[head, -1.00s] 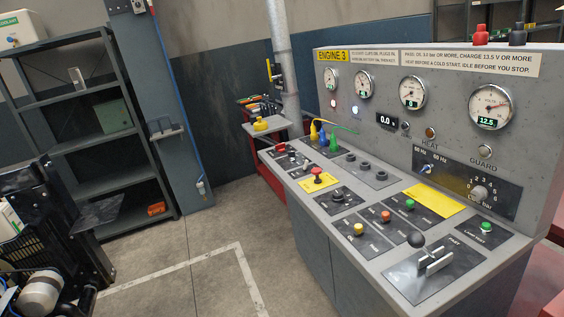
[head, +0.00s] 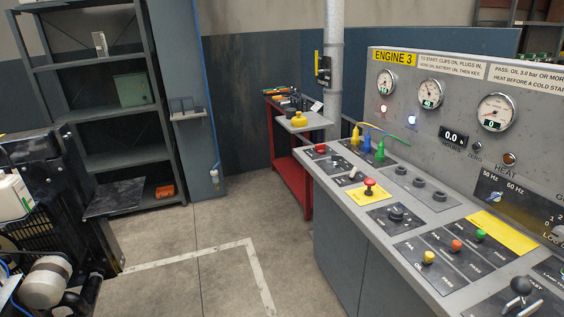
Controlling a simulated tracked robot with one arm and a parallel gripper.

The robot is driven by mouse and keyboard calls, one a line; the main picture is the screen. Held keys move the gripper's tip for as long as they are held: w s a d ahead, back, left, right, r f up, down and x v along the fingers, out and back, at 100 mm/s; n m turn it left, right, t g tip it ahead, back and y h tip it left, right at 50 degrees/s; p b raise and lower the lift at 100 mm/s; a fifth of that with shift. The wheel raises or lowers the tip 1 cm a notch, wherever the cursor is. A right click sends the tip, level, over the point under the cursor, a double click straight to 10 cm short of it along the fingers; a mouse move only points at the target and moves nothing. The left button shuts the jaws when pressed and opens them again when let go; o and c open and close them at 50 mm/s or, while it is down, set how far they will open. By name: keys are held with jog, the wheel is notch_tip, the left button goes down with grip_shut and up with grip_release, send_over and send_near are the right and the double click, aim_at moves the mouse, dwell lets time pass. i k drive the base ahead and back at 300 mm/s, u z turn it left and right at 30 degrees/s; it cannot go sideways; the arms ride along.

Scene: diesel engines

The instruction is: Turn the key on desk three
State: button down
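Desk three is the grey sloped control desk (head: 420,245) on the right, with an "ENGINE 3" label (head: 394,57) on its upright panel. A small black plate on the desk top carries a round dark switch (head: 397,213), which looks like the key switch; its position is too small to read. It sits between a red mushroom button (head: 369,186) on a yellow plate and a yellow button (head: 429,257). My gripper is not in view.
Yellow, blue and green plugs (head: 367,143) stand at the desk's far end. A lever (head: 520,286) rises near the front. A red cart (head: 292,180) stands beyond. Engine parts (head: 50,215) and shelves (head: 100,95) are at left. The floor (head: 215,235) between is clear.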

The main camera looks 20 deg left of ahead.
aim_at(335, 157)
jog(key=u, duration=0.3)
jog(key=i, duration=2.95)
jog(key=z, duration=0.4)
